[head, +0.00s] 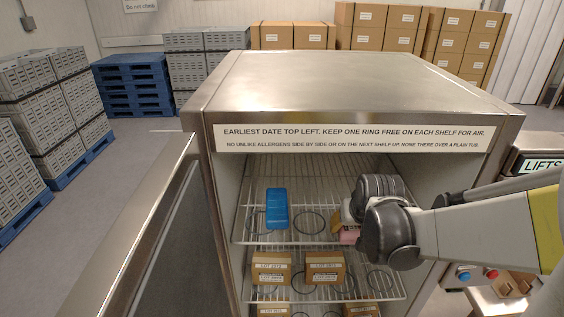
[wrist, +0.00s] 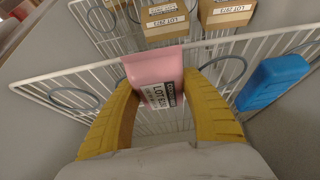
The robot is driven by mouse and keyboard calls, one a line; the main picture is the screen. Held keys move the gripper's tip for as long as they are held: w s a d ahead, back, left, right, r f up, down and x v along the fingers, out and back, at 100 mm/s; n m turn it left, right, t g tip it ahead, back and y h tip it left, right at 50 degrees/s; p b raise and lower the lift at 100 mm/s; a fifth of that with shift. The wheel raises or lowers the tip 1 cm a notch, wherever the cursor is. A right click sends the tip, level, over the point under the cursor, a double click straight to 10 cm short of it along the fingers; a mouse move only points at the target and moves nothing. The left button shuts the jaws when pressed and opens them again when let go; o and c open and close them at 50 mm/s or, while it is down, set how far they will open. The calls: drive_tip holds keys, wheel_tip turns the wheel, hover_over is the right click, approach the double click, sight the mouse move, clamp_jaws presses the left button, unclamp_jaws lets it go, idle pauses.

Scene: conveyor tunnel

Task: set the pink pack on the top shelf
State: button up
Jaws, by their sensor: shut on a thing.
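The pink pack (wrist: 152,66) is between the yellow fingers of my gripper (wrist: 158,84), which is shut on it; its label faces the wrist camera. In the head view the pink pack (head: 349,237) shows only partly, behind my gripper (head: 346,226). It is at the front of the wire top shelf (head: 290,243), right of centre. I cannot tell whether it touches the wires. A blue pack (head: 277,207) stands on the left of this shelf, also in the wrist view (wrist: 272,82). An empty ring (head: 312,223) lies between the packs.
The steel cabinet (head: 350,85) has its door (head: 150,230) open at left. Below, brown boxes (head: 272,268) (head: 324,267) stand on the second shelf, with a bare ring (head: 381,281) at right. A sign (head: 350,138) runs above the opening. My arm enters from the right.

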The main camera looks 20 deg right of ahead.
drive_tip(key=w, duration=0.1)
drive_tip(key=w+d, duration=0.1)
drive_tip(key=w, duration=0.3)
drive_tip(key=shift+w+d+f, duration=0.1)
drive_tip(key=shift+w+d, duration=0.05)
drive_tip(key=shift+d, duration=0.1)
drive_tip(key=shift+f, duration=0.25)
drive_tip(key=shift+s+r, duration=0.1)
drive_tip(key=shift+s, duration=0.15)
drive_tip(key=shift+f, duration=0.3)
drive_tip(key=o, duration=1.3)
drive_tip(key=shift+r, duration=0.1)
drive_tip(key=shift+o, duration=0.2)
drive_tip(key=shift+r, duration=0.15)
